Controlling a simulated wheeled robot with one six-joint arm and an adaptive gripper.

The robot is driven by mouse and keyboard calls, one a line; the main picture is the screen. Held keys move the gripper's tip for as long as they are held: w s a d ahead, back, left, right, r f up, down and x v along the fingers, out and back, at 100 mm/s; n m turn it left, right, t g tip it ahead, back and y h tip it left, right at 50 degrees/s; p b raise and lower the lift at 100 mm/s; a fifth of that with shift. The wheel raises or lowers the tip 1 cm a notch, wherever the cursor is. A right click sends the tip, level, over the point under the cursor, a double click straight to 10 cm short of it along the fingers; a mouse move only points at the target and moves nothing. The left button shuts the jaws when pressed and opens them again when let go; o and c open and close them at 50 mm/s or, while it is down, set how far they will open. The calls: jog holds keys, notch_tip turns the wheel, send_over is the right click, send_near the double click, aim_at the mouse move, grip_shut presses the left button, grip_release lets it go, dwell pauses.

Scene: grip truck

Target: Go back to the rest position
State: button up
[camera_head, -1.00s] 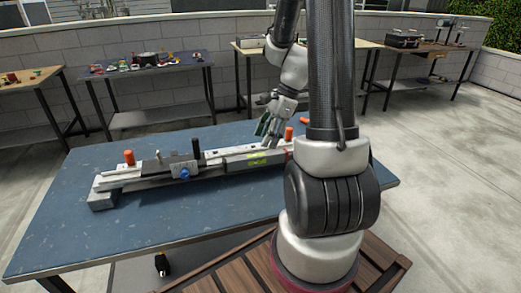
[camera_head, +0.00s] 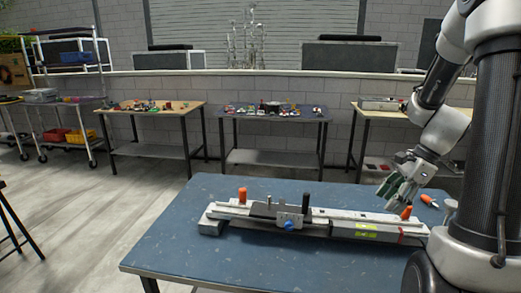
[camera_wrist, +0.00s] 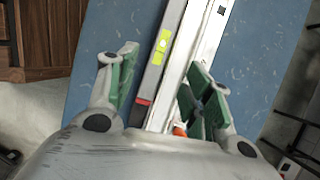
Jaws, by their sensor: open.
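My gripper (camera_head: 400,188) is above the right end of the blue table, over the end of a long metal rail fixture (camera_head: 350,216). In the wrist view my gripper (camera_wrist: 155,88) is open, its green-padded fingers apart with nothing held between them. The rail (camera_wrist: 194,62) runs below and between the fingers, with a yellow-green label on its grey bar. The fixture carries orange knobs (camera_head: 242,194), a black upright handle (camera_head: 306,203) and a blue knob (camera_head: 289,225).
The blue table (camera_head: 180,245) is bare in front of the fixture. Behind it stand a wooden-topped table (camera_head: 155,118), a dark table (camera_head: 272,115) with small items, and another table (camera_head: 385,115). A shelf cart (camera_head: 70,104) stands far left. Open floor lies left of the blue table.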

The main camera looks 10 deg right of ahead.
jog(key=s+a+r+n+t+h, duration=0.1)
jog(key=s+a+r+n+h, duration=0.1)
jog(key=s+a+r+n, duration=0.2)
jog(key=s+a+r+n+t+h, duration=0.2)
jog(key=s+a+r+n, duration=0.2)
jog(key=s+r+n, duration=0.6)
jog(key=s+n, duration=0.1)
jog(key=n, duration=0.5)
jog(key=shift+r+n+h, duration=0.2)
jog(key=shift+n+h, duration=0.1)
